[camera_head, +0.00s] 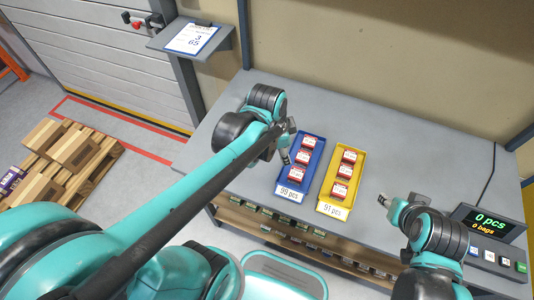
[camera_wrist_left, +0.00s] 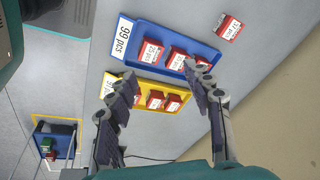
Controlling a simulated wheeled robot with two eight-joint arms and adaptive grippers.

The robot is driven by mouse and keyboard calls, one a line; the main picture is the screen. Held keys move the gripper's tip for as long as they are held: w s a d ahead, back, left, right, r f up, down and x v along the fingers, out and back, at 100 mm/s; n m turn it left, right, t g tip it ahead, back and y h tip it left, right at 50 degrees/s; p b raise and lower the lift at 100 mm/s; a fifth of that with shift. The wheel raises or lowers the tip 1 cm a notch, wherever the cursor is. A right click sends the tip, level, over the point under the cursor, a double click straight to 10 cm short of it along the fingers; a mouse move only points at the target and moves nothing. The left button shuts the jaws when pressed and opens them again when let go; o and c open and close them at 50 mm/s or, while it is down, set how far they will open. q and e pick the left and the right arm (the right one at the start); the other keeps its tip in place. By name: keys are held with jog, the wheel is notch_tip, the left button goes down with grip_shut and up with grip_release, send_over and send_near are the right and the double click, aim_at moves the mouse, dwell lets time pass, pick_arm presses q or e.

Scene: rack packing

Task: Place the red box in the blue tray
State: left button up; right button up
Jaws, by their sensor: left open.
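A loose red box (camera_wrist_left: 228,26) with a white label lies on the grey table beside the blue tray in the left wrist view. In the head view I cannot see it; my left arm covers that area. The blue tray (camera_head: 313,163) holds three red boxes in a row and shows in the left wrist view too (camera_wrist_left: 166,36). My left gripper (camera_head: 287,140) is open and empty at the tray's left side, its fingers (camera_wrist_left: 161,72) apart. My right gripper (camera_head: 387,201) is over the table at right; its jaw opening is unclear.
A yellow tray (camera_head: 330,182) with three red boxes stands just right of the blue tray. A display (camera_head: 487,222) reading 0 pcs stands at the table's right end. A shelf (camera_head: 288,222) with small parts is under the front edge. The table behind the trays is clear.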

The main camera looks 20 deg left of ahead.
pick_arm(q)
jog(key=s+a+r+n+t+y, duration=0.1)
jog(key=s+a+r+n+t, duration=0.2)
jog(key=s+n, duration=0.3)
jog(key=a+n+t, duration=0.1)
jog(key=n, duration=0.4)
jog(key=shift+s+r, duration=0.15)
jog(key=shift+r, duration=0.15)
jog(key=shift+f, duration=0.1)
jog(key=shift+f+b, duration=0.45)
jog(key=shift+b, duration=0.05)
